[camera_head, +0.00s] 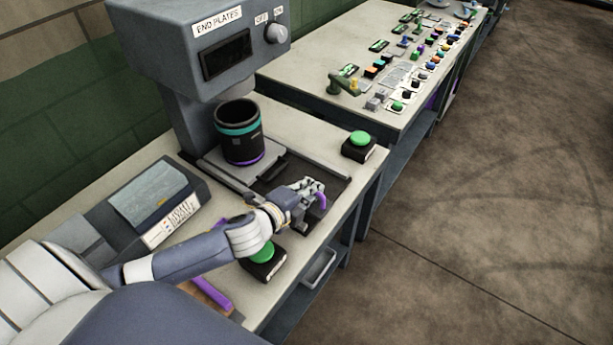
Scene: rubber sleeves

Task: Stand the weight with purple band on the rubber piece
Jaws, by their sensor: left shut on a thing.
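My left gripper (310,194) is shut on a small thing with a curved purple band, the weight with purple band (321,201). The fingers hide most of it. The gripper is over the dark front part of the press base, to the right of and nearer than the rubber piece. The rubber piece (242,146) is a black upright cylinder with a teal band near its top and a purple line at its foot. It stands on the grey plate under the press head, apart from my gripper. Its top looks open and dark inside. My right gripper is not in view.
The press (180,50), labelled END PLATES, overhangs the rubber piece. Green buttons stand at right (360,139) and near my wrist (263,251). A grey box (152,205) lies at left. A second table (330,60) behind holds many small parts.

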